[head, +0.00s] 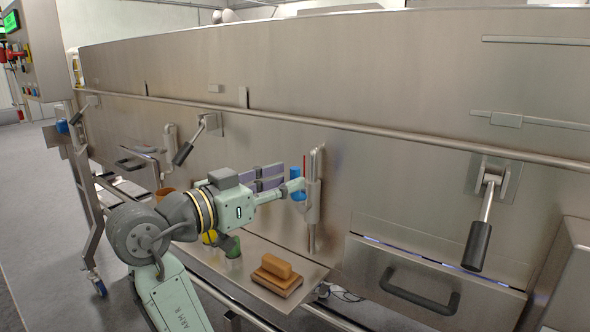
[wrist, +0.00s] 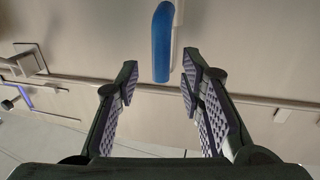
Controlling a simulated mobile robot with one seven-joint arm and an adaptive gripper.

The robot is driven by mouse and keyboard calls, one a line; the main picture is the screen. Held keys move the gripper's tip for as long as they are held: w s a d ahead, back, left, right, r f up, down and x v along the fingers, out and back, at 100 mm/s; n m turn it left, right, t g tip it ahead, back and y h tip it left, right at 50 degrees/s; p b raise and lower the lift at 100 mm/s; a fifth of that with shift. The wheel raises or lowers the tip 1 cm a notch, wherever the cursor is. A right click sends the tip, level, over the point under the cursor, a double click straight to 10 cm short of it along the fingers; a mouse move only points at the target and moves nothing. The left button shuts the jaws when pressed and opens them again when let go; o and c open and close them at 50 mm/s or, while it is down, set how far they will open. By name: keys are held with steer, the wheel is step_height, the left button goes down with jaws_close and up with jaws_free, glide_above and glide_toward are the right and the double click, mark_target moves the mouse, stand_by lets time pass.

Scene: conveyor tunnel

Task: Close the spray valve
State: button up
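The blue valve handle (head: 297,186) is beside an upright steel pipe fitting (head: 314,200) on the tunnel's side wall. In the wrist view the handle (wrist: 163,38) is a rounded blue grip, pointing up and down the picture. My gripper (head: 281,176) is just left of the handle in the head view. In the wrist view my gripper (wrist: 159,66) is open, with its two padded fingers apart. The handle's lower end shows in line with the gap between the fingertips. I cannot tell whether it touches either finger.
Black-gripped levers (head: 476,245) (head: 183,152) hang on the wall. A long rail (head: 380,152) runs along it. A drawer handle (head: 418,292) sticks out at lower right.

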mark_target(291, 178)
steer(key=shift+p+x, duration=0.3)
steer(key=shift+x, duration=1.5)
steer(key=shift+c, duration=0.5)
jaws_close()
